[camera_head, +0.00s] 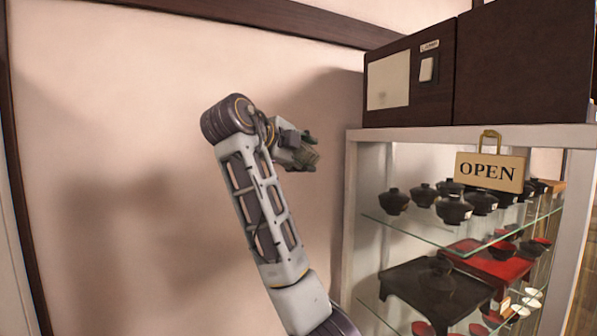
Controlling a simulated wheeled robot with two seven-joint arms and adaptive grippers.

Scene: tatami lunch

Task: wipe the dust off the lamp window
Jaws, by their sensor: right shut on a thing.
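The lamp window is a pale cream panel (388,80) in the front of a dark box (434,95) on top of the glass case. Any dust on it is too fine to make out. My right gripper (306,156) is left of the box and lower than the window, apart from both. It is shut on a small brownish thing (311,158), mostly hidden by the fingers, so I cannot tell what it is. My left gripper is not in view.
A white-framed glass case (354,190) stands at right, with black lidded bowls (454,209) and trays on glass shelves. An OPEN sign (491,171) hangs at its front. A second dark box (524,62) is beside the first. The pale wall (110,110) fills the left.

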